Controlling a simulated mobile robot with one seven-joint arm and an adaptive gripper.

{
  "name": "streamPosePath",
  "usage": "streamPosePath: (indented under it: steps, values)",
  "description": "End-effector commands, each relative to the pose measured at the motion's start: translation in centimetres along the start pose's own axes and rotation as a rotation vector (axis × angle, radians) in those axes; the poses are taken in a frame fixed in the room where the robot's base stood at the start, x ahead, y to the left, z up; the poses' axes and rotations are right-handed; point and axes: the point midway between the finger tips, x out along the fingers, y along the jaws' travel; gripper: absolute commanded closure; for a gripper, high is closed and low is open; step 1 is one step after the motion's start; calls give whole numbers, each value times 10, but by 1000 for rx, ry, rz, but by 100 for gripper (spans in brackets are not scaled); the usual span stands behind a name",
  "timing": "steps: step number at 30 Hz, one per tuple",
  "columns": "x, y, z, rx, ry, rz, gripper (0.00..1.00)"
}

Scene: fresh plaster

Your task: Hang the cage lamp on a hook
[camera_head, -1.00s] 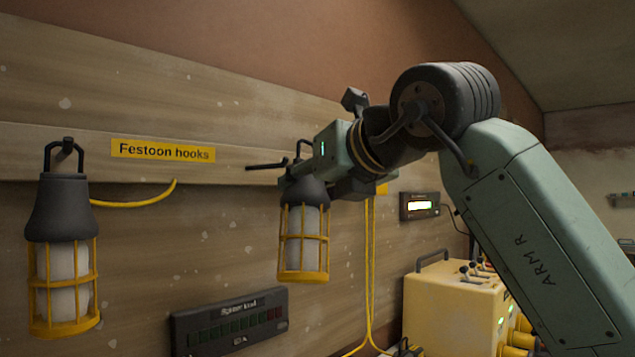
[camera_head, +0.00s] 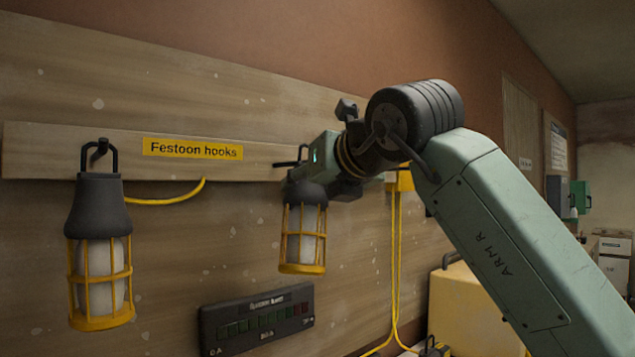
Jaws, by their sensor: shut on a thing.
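A cage lamp (camera_head: 303,238) with a dark cap, white globe and yellow cage hangs upright below my gripper (camera_head: 312,178). My gripper is shut on it near its top, partly hiding the cap and handle. A dark hook (camera_head: 284,163) juts from the wooden rail just left of the gripper, close to the lamp's handle. I cannot tell whether the handle is around the hook or only beside it. A second, similar lamp (camera_head: 100,260) hangs by its handle on another hook (camera_head: 98,147) at the left.
A yellow "Festoon hooks" label (camera_head: 193,149) is on the rail (camera_head: 55,150), with a yellow cable (camera_head: 180,197) below. A dark meter panel (camera_head: 257,320) is on the wall beneath the held lamp. Yellow cords (camera_head: 396,260) and a yellow box (camera_head: 462,305) are at the right.

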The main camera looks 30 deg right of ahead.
Motion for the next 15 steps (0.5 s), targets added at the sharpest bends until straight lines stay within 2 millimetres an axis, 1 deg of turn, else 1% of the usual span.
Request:
streamPosePath:
  steps: [4, 9, 15]
  values:
    - [8, 4, 3, 0, -2, 2, 100]
    - [17, 4, -4, 0, -2, 1, 100]
    - [23, 4, -8, 0, -2, 0, 100]
